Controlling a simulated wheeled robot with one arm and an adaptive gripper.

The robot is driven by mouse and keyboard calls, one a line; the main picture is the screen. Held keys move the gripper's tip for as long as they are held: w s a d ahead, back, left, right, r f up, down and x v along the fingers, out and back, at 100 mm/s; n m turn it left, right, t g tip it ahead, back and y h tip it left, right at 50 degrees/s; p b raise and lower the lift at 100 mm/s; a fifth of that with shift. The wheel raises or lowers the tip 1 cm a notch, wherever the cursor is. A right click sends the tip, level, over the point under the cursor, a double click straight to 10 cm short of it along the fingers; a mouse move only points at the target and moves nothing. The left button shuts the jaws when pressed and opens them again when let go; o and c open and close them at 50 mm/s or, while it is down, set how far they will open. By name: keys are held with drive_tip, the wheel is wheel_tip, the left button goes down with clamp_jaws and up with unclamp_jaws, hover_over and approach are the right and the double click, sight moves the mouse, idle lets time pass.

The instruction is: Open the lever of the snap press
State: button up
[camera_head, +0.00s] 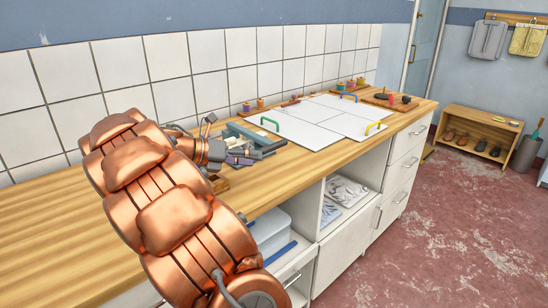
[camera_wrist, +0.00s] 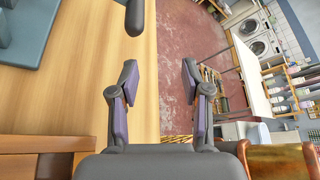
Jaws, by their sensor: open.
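The snap press (camera_head: 246,131) is a blue-grey device on the wooden worktop, just beyond my gripper and partly hidden by it. Its blue-grey base also shows at the upper left of the wrist view (camera_wrist: 22,45). A dark rounded bar end (camera_wrist: 135,16), which looks like the lever's grip, comes in from the top edge of the wrist view, ahead of the fingertips and slightly left of their middle. My gripper (camera_wrist: 158,75) is open with nothing between its purple-padded fingers. In the head view my gripper (camera_head: 242,158) is beside the press, above the counter's front edge.
White boards (camera_head: 320,119) with green, blue and yellow handles lie right of the press. Thread spools (camera_head: 260,103) stand near the tiled wall. A wooden tray (camera_head: 400,103) sits at the far end. Open shelves (camera_head: 345,190) are below the counter. The floor (camera_head: 440,230) in front is clear.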

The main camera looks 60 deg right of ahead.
drive_tip(key=d+n, duration=0.1)
drive_tip(key=w+d+n, duration=0.1)
drive_tip(key=w+d+h, duration=0.1)
drive_tip(key=shift+w+d+f+n+g+b, duration=0.25)
drive_tip(key=shift+n+g+b, duration=0.15)
drive_tip(key=shift+d, duration=0.35)
drive_tip(key=x, duration=0.7)
drive_tip(key=shift+d+r+b, duration=0.1)
drive_tip(key=shift+d+b, duration=0.1)
drive_tip(key=shift+b, duration=0.15)
clamp_jaws()
